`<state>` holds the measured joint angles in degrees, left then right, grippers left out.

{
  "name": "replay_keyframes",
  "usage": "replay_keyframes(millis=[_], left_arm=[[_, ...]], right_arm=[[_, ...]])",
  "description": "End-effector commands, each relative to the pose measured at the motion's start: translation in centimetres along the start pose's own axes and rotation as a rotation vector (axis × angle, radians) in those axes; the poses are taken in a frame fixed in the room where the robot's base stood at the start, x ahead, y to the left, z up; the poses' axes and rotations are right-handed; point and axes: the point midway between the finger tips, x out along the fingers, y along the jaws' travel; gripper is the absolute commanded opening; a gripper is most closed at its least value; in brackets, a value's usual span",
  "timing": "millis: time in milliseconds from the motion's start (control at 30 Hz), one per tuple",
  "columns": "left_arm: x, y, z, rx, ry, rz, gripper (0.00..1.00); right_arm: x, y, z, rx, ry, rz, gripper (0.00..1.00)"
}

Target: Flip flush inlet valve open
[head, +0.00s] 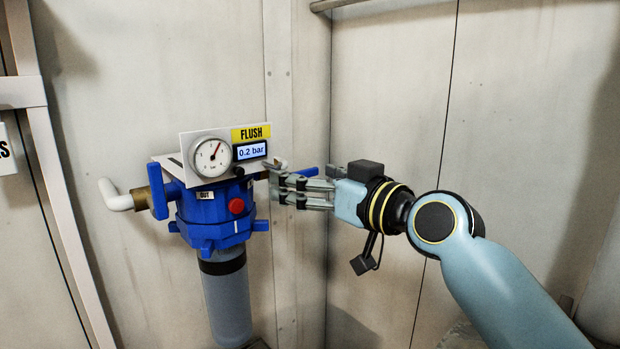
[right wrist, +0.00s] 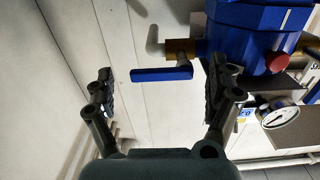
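The blue flush filter housing (head: 215,208) hangs on the wall. A blue lever handle (head: 308,172) at its right side, taken as the inlet valve, lies roughly horizontal. In the right wrist view this handle (right wrist: 160,75) spans sideways between the fingers, joined to a brass fitting (right wrist: 180,48). My right gripper (head: 272,186) is open at the housing's right side; its fingers also show in the right wrist view (right wrist: 162,82). Whether either finger touches the handle or housing is unclear. My left gripper is not in view.
A gauge (head: 211,156) and a 0.2 bar display (head: 251,151) under a yellow FLUSH label sit on top. A red button (head: 236,205) is on the front. On the OUT side, another blue handle (head: 157,190) points up beside a white pipe (head: 116,197). The wall is close behind.

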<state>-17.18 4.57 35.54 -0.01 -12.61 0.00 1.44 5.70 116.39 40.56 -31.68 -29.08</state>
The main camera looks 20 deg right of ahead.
Motion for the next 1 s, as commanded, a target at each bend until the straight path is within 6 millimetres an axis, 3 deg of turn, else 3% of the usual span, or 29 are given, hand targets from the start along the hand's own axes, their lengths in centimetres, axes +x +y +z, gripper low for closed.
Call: replay_keyframes(millis=[333,733,1000], left_arm=[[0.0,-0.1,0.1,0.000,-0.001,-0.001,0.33],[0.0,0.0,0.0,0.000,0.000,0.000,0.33],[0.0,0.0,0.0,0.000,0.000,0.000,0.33]], right_arm=[[-1.0,0.0,0.0,-0.003,0.000,0.001,0.88],[-9.5,-0.1,0.1,-0.008,-0.004,-0.002,0.88],[-12.0,-0.1,0.0,-0.002,0.001,-0.001,0.88]])
